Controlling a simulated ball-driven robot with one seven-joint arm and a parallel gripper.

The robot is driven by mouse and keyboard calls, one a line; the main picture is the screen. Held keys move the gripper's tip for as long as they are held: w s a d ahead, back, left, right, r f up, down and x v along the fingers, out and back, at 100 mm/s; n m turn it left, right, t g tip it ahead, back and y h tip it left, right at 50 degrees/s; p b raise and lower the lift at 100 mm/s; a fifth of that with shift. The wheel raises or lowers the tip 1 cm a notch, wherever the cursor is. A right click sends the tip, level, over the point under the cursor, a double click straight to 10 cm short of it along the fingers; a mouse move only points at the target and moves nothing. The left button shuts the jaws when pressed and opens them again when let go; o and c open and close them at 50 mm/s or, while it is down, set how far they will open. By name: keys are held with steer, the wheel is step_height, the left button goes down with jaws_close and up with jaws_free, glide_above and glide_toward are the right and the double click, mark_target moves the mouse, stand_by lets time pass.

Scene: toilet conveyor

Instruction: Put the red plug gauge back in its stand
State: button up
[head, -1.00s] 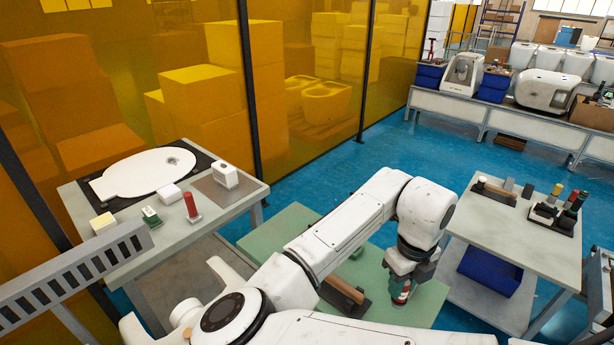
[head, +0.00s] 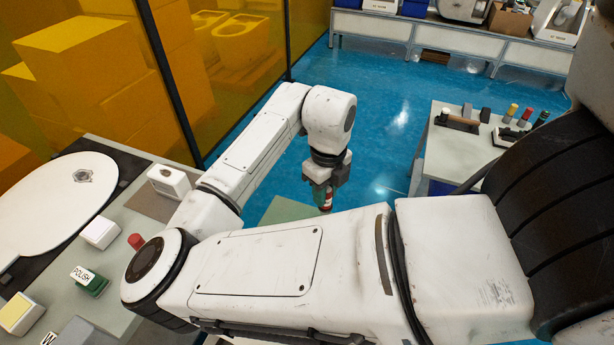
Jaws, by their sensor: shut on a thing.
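My gripper (head: 325,182) hangs pointing down near the middle of the head view, shut on a red piece with a pale band, seemingly the red plug gauge (head: 326,203). Only its lower part shows below the jaws, over or near a corner of a green tabletop (head: 290,210). I cannot tell how high it is above that top. My gripper is well to the left of that stand. My arm hides part of the stand's surroundings.
On the left table (head: 110,305) are a white lid (head: 55,195), a red cylinder (head: 136,241), a POLISH block (head: 90,281) and pale blocks. Blue floor (head: 400,90) lies open behind.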

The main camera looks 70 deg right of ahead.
mark_target(323, 213)
steer(key=shift+w, duration=0.15)
steer(key=shift+d, duration=0.1)
steer(key=shift+f+b, duration=1.8)
steer(key=shift+f, duration=0.2)
steer(key=shift+f+b, duration=0.3)
steer(key=shift+f+b, duration=1.6)
steer(key=shift+f, duration=0.35)
steer(key=o, duration=1)
steer(key=shift+r, duration=0.15)
